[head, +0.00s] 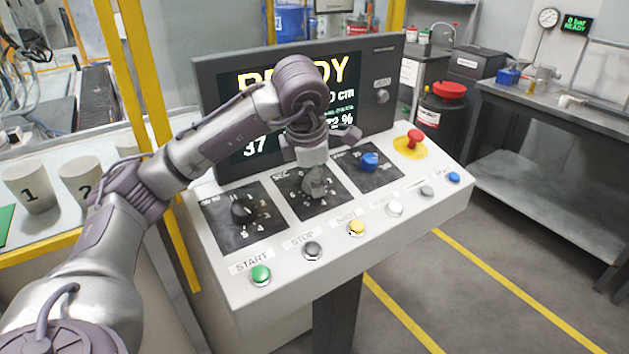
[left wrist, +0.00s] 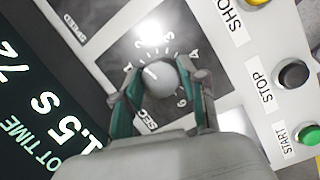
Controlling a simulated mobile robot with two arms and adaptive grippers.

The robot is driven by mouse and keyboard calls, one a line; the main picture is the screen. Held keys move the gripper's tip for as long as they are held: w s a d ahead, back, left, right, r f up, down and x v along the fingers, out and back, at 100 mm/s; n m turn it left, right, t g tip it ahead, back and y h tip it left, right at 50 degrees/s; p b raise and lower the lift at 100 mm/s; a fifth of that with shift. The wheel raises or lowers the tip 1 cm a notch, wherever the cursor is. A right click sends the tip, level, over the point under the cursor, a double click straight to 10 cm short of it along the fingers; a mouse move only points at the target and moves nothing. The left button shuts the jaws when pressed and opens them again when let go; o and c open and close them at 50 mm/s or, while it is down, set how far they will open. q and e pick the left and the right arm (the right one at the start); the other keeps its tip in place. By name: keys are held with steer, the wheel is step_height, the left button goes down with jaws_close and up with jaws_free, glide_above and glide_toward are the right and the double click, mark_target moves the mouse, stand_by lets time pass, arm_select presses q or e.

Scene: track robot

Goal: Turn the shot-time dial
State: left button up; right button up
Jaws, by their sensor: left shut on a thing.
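The shot-time dial is the grey round knob on the middle black plate marked SEC (head: 291,196). The left wrist view shows this dial (left wrist: 163,79) close up, with a white pointer line and numbers around it. My left gripper (head: 314,180) reaches down onto it from above. Its two green-lined fingers (left wrist: 162,84) are shut on the dial, one on each side. In the head view the gripper partly covers the dial. The display reads a shot time of 1.5 s in the left wrist view (left wrist: 62,115). My right gripper is not in view.
A black knob (head: 241,210) is on the left plate and a blue knob (head: 370,161) on the right plate. A red emergency button (head: 414,138) stands beyond. Several push buttons, including green START (head: 261,275), line the front edge. The screen (head: 383,75) rises behind.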

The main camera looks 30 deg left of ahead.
arm_select(q)
steer(key=shift+n, duration=0.6)
steer(key=o, duration=1.1)
steer(key=shift+o, duration=0.2)
steer(key=shift+r, duration=0.1)
steer(key=v, duration=1.1)
steer(key=shift+s+d+r, duration=0.25)
steer(key=shift+d+r, duration=0.05)
steer(key=shift+r, duration=0.05)
steer(key=shift+f, duration=0.1)
